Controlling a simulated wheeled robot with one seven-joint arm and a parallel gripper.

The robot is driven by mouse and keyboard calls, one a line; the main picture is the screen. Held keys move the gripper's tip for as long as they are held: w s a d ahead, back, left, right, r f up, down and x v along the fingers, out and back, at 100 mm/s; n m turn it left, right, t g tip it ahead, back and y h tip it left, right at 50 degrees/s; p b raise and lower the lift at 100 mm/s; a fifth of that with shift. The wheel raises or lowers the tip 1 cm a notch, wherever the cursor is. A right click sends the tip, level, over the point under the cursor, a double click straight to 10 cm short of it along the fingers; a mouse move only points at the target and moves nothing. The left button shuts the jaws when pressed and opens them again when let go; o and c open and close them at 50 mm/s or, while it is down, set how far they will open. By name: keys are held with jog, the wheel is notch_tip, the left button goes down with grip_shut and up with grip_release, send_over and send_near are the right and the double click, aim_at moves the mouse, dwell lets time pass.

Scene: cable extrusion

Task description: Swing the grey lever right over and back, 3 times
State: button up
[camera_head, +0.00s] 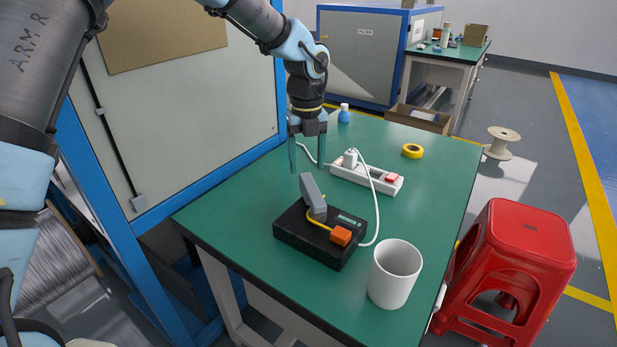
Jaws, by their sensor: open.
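The grey lever (313,193) stands up from a black box (296,238) on the green table, leaning slightly to the left. A yellow strip (320,219) runs beside its foot towards an orange block (341,236) on the box. My gripper (307,170) points down just above and behind the lever. Its two teal fingers are apart with nothing between them. The right fingertip overlaps the lever's top end closely in the picture; I cannot tell whether they touch.
A white mug (395,274) stands right of the box. A white power strip (367,178) with a cable lies behind it. Yellow tape (412,151) and a blue bottle (344,114) sit farther back. A red stool (508,265) stands beside the green table (452,180), whose right part is clear.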

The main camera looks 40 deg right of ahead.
aim_at(307, 178)
jog(key=shift+f+p, duration=0.4)
jog(key=shift+f, duration=2.4)
jog(key=shift+c, duration=0.3)
grip_shut()
